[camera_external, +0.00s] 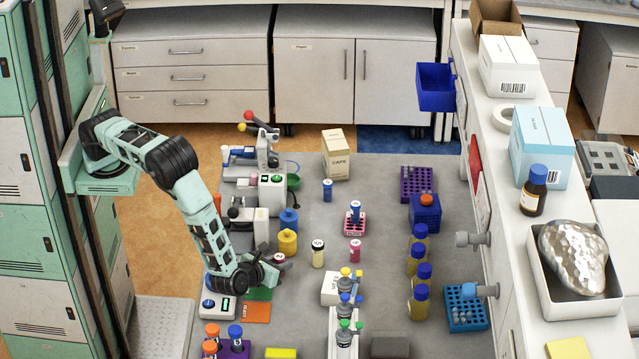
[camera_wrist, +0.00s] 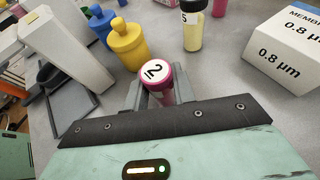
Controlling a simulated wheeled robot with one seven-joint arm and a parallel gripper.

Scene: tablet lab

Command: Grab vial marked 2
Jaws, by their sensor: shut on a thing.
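The vial marked 2 (camera_wrist: 155,73) shows in the wrist view with a white cap top, a black 2 and a magenta rim. My gripper (camera_wrist: 157,92) is shut on it, with one grey finger on each side of its body. The vial's lower part is partly hidden by the gripper. In the external view my gripper (camera_external: 276,262) is low over the grey bench, left of the middle. The vial is too small there to make out clearly, and I cannot tell whether its base touches the bench.
A yellow bottle (camera_wrist: 128,45) and a blue one (camera_wrist: 99,24) stand close behind-left. A cream vial (camera_wrist: 191,26) stands beyond. A white box (camera_wrist: 284,48) is to the right. In the external view, a magenta vial (camera_external: 355,250) stands farther right. Bare bench lies around the gripper's right side.

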